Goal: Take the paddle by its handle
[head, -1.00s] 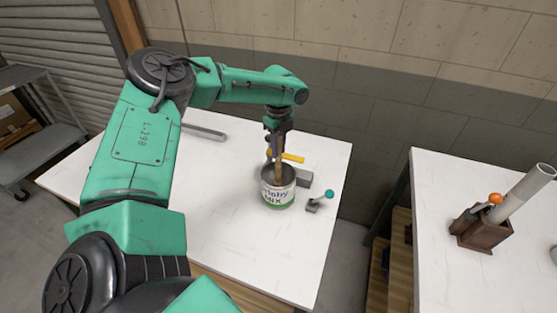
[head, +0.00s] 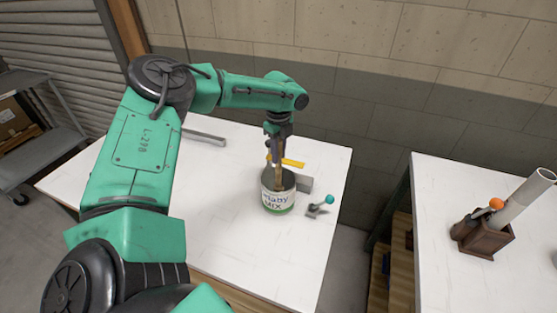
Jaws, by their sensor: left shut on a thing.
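My left gripper (head: 277,152) points down above the can and is shut on the upper part of the paddle. The paddle's lower end is hidden inside the can. My right gripper is not in view.
A yellow bar (head: 292,164) and a grey block (head: 304,184) are just behind the can. A small lever with a teal knob (head: 328,200) stands to its right. A second white table (head: 455,180) carries a brown holder (head: 481,237).

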